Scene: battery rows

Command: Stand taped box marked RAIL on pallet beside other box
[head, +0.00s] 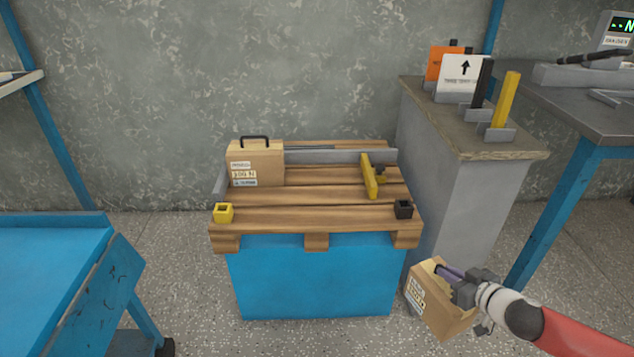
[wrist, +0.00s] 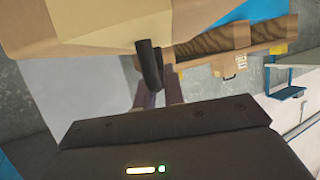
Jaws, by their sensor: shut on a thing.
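A cardboard box (head: 442,312) with a pale label hangs at my gripper (head: 455,284), low at the right in the head view, right of the pallet. Its label is too small to read. In the wrist view the held box (wrist: 90,30) fills the upper left, and my jaws are shut on its black handle (wrist: 149,66). The wooden pallet (head: 300,214) lies on a blue base. The other box (head: 256,164), with black handle and labels, stands upright at the pallet's back left. It also shows in the wrist view (wrist: 229,65).
A grey rail (head: 335,156) runs along the pallet's back. A yellow clamp-like piece (head: 369,176) stands at its right, with small yellow (head: 223,213) and black (head: 403,209) blocks at the front corners. Middle slats are bare. A grey cabinet (head: 465,200) stands right; a blue bench (head: 50,260) left.

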